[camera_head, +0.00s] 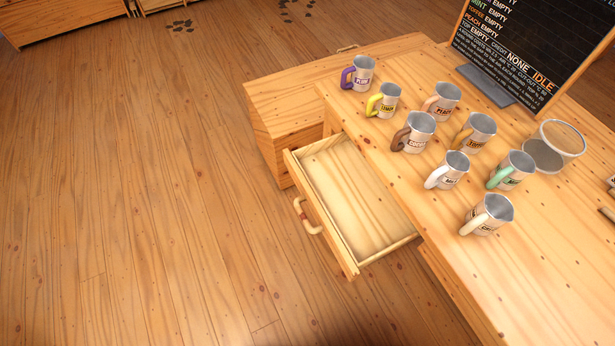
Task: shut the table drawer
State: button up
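The table drawer (352,203) is pulled out from the left side of the wooden table (510,266). Its inside looks empty. A curved pale handle (307,216) with a reddish-brown part is on its front panel, facing left. The drawer's back end is hidden under the tabletop. My gripper is not in view.
Several labelled metal mugs stand on the table, including a purple-handled one (358,73) and a cream-handled one (487,214). A clear round container (553,147) and a black menu board (532,45) stand behind. A wooden cabinet (290,108) adjoins the table. The floor (140,200) left of the drawer is clear.

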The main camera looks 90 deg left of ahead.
aim_at(359, 219)
jog(key=u, duration=0.45)
jog(key=i, duration=0.15)
jog(key=u, duration=2.6)
jog(key=k, duration=0.8)
jog(key=u, duration=0.2)
jog(key=i, duration=0.8)
jog(key=z, duration=0.1)
